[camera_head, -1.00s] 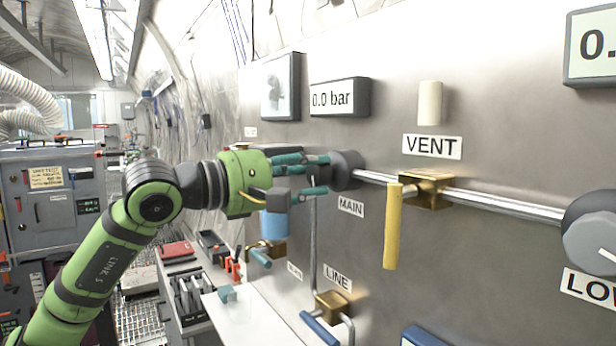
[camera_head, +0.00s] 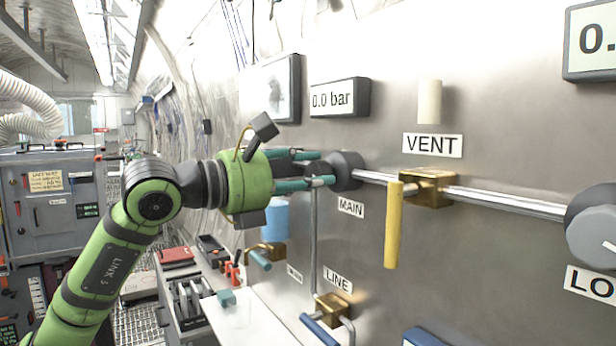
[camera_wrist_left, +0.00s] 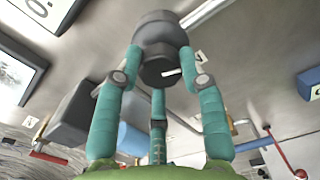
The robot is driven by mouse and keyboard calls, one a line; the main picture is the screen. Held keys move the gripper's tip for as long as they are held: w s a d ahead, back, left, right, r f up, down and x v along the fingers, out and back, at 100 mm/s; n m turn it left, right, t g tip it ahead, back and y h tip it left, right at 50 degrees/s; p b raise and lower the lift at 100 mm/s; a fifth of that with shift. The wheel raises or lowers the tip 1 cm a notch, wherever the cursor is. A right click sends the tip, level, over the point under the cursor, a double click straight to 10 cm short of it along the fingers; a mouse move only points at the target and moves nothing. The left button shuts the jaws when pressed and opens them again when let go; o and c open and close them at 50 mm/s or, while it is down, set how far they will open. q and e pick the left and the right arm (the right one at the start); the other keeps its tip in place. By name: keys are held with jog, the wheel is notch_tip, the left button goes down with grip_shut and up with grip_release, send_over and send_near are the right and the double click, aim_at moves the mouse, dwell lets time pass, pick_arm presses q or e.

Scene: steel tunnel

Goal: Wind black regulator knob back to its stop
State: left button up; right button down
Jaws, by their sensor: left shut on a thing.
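The black regulator knob (camera_head: 345,170) sticks out of the steel panel above the MAIN label (camera_head: 350,207). My left gripper (camera_head: 322,168), with teal fingers, reaches it from the left and is shut on it. In the left wrist view the dark knob (camera_wrist_left: 160,60) sits between the fingertips, with a white mark on its face. The far fingertips are partly hidden behind the knob in the head view. My right gripper is in neither view.
A yellow lever (camera_head: 393,225) hangs from a brass valve (camera_head: 427,188) on the pipe right of the knob. A display (camera_head: 339,97) above reads 0.0 bar. A blue LINE handle (camera_head: 319,329) is below. A bench with tools (camera_head: 190,300) stands lower left.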

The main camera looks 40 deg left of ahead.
pick_arm(q)
jog(key=n, duration=0.5)
jog(key=shift+d+f+n, duration=0.1)
jog(key=shift+n, duration=0.2)
jog(key=n+b, duration=0.1)
jog(key=n, duration=1.5)
jog(key=shift+n, duration=0.6)
jog(key=o, duration=1.1)
jog(key=shift+d, duration=0.1)
jog(key=shift+o, duration=0.2)
